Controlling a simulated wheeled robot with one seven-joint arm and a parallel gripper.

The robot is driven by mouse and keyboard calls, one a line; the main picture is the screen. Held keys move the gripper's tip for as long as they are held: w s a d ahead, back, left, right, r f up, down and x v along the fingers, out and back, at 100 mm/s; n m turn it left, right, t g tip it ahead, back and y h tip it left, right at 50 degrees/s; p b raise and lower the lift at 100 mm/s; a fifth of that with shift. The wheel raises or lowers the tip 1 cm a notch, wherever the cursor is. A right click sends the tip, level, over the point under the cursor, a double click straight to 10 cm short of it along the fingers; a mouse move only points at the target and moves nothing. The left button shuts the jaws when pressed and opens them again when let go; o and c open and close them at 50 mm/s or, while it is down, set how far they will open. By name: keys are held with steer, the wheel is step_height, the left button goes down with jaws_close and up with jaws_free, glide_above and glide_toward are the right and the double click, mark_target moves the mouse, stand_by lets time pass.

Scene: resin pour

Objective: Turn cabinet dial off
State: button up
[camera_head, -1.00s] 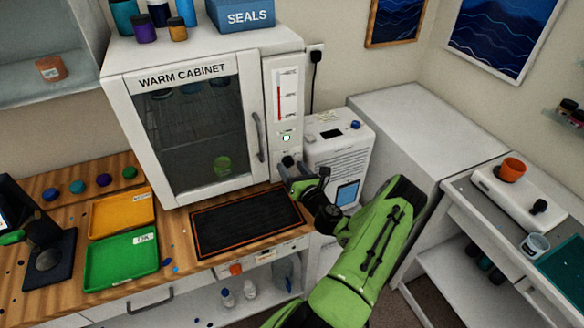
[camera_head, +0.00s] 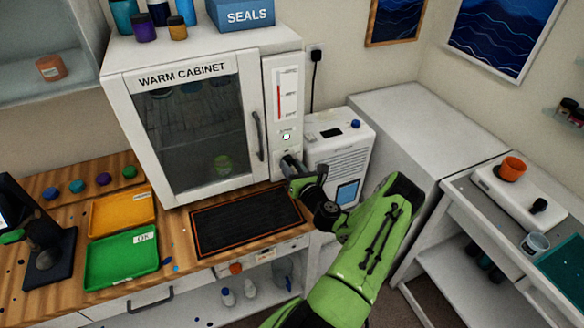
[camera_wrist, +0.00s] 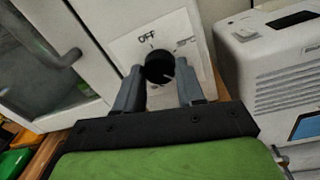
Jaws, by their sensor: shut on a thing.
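The warm cabinet (camera_head: 190,182) is white with a glass door and stands at the back of the wooden bench. Its black dial (camera_wrist: 160,66) is on the lower right front panel, with the word OFF printed above it in the wrist view. A light mark on the dial points to the lower right, not up at OFF. My gripper (camera_wrist: 158,84) has one finger on each side of the dial and is shut on it. In the head view my gripper (camera_head: 288,168) hides most of the dial. A small pale light (camera_head: 286,136) shows above it.
A white appliance (camera_head: 340,155) stands close to the right of the cabinet. The cabinet's door handle (camera_head: 257,137) is just left of the dial panel. A black mat (camera_head: 245,222) lies on the bench below, with yellow (camera_head: 122,212) and green trays (camera_head: 121,260) to its left.

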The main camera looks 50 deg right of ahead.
steer(key=n+b, duration=0.1)
steer(key=n, duration=0.3)
steer(key=shift+n, duration=0.3)
steer(key=n+b, duration=0.1)
steer(key=n, duration=0.2)
steer(key=shift+g+b, duration=0.3)
steer(key=shift+b, duration=0.1)
steer(key=n+b, duration=0.2)
steer(key=n, duration=0.1)
steer(key=shift+n, duration=0.4)
steer(key=n+b, duration=0.3)
steer(key=b, duration=0.1)
steer(key=shift+f+n+g, duration=0.1)
steer(key=shift+n+g, duration=0.2)
steer(key=n+b, duration=0.5)
steer(key=b, duration=0.2)
steer(key=n+h+b, duration=0.1)
steer(key=n+b, duration=0.5)
steer(key=b, duration=0.1)
steer(key=shift+a+h, duration=0.15)
steer(key=shift+h, duration=0.15)
steer(key=shift+b, duration=0.3)
